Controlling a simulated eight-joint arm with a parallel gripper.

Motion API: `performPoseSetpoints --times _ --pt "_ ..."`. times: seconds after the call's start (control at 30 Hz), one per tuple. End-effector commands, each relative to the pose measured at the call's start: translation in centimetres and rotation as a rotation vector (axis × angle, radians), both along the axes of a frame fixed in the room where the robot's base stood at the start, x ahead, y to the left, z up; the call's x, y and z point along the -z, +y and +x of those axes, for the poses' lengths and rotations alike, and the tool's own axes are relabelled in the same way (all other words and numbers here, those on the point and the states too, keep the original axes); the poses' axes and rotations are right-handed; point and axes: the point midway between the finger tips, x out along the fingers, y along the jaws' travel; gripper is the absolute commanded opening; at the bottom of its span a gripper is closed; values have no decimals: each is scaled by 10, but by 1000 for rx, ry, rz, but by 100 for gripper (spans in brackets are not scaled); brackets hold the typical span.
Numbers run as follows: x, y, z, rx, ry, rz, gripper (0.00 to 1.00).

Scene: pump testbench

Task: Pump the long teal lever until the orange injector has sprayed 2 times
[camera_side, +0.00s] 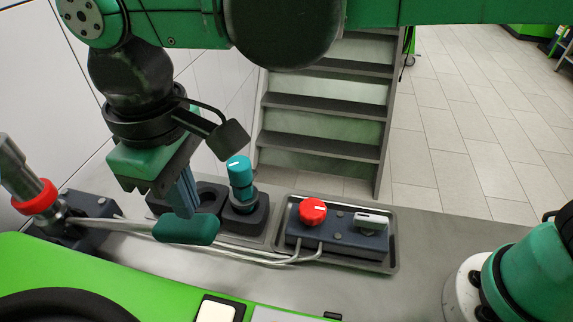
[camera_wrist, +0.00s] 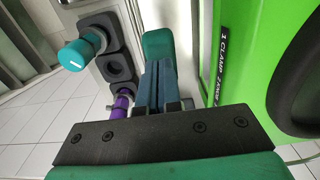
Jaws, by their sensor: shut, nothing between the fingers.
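The lever's rounded teal grip (camera_side: 187,230) is in the middle left of the side view, low above the bench; it also shows at the top middle of the wrist view (camera_wrist: 159,45). My gripper (camera_side: 185,208) points down with its blue fingers shut together and empty. The fingertips meet the top of the grip in the side view; whether they press on it I cannot tell. In the wrist view the fingers (camera_wrist: 157,85) reach toward the grip. I cannot make out an orange injector in either view.
A teal-capped cylinder (camera_side: 240,175) stands in a black holder, with an empty holder (camera_wrist: 120,66) and a purple part (camera_wrist: 121,104) nearby. A tray (camera_side: 393,262) holds a block with a red knob (camera_side: 312,211). A metal cylinder with a red ring (camera_side: 40,198) stands left.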

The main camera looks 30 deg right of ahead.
Motion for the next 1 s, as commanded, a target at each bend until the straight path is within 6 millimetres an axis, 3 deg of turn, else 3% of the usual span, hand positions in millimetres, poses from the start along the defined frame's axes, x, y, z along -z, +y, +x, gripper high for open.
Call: performPoseSetpoints --times 0.47,1.0 --pt "1 0 0 0 0 0 0" --pt "29 -2 -2 0 0 0 0"
